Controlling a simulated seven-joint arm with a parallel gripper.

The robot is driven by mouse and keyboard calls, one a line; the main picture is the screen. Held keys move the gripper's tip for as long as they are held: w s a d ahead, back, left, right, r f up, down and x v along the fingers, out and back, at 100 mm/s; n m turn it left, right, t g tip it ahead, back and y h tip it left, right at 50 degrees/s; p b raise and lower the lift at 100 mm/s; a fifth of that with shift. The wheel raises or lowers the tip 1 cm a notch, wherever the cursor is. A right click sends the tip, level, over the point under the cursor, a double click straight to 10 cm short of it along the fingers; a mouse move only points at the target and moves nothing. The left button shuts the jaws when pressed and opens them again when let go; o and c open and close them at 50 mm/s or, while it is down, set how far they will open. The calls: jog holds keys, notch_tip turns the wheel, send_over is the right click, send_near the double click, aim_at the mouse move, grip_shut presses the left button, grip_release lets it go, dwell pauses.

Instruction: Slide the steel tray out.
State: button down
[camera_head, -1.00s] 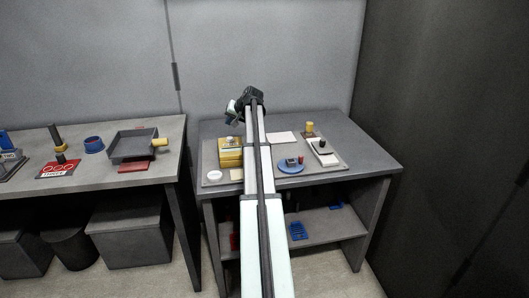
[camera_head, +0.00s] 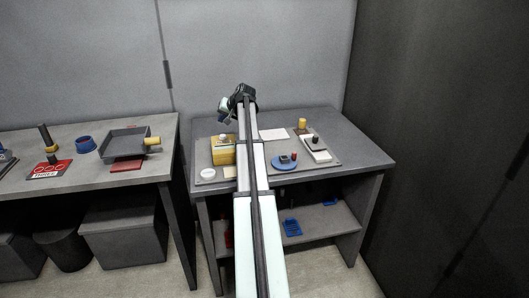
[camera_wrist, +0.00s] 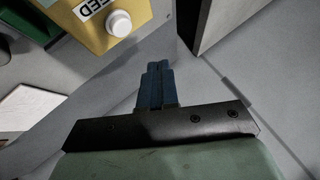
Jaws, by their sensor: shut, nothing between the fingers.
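I cannot tell for sure which thing is the steel tray. A flat grey tray-like board (camera_head: 208,181) lies on the right table with several items on it. A deeper dark grey pan (camera_head: 118,152) stands on the left table, with a yellow cylinder (camera_head: 152,141) at its right side. My gripper (camera_wrist: 158,68) is shut and empty in the wrist view, its bluish fingers over a plain grey surface. In the head view my gripper (camera_head: 226,112) is above the back left of the right table, partly hidden by my arm.
A yellow box (camera_head: 222,151) is on the board; the wrist view shows its FEED label and white knob (camera_wrist: 118,23). A blue disc (camera_head: 284,163) and white block (camera_head: 317,150) lie to the right. A grey upright edge (camera_wrist: 205,28) is close right of my fingers. The right table's right side (camera_head: 362,152) is clear.

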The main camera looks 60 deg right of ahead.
jog(key=c, duration=1.9)
grip_release()
jog(key=shift+o, duration=0.9)
jog(key=shift+s, duration=0.1)
jog(key=o, duration=0.6)
jog(key=shift+m+h, duration=0.6)
jog(key=shift+h, duration=0.1)
jog(key=s+d+r, duration=0.1)
jog(key=s+d, duration=0.1)
jog(key=s+d+r, duration=0.1)
jog(key=s+d, duration=0.2)
jog(key=s+d+r, duration=0.1)
jog(key=s+d, duration=0.1)
jog(key=s, duration=0.1)
jog(key=shift+s+d, duration=0.2)
jog(key=shift+d, duration=0.2)
jog(key=s+a+f+n+g+y, duration=0.25)
jog(key=s+n+g, duration=0.25)
jog(key=s+n, duration=0.5)
jog(key=w+f, duration=0.2)
jog(key=f, duration=0.2)
jog(key=w+f+n, duration=0.1)
jog(key=w+f, duration=0.1)
jog(key=f, duration=0.2)
jog(key=w+f+n, duration=0.1)
jog(key=w+f, duration=0.2)
jog(key=f, duration=0.1)
jog(key=shift+d+f+t, duration=0.3)
jog(key=shift+c, duration=0.2)
grip_shut()
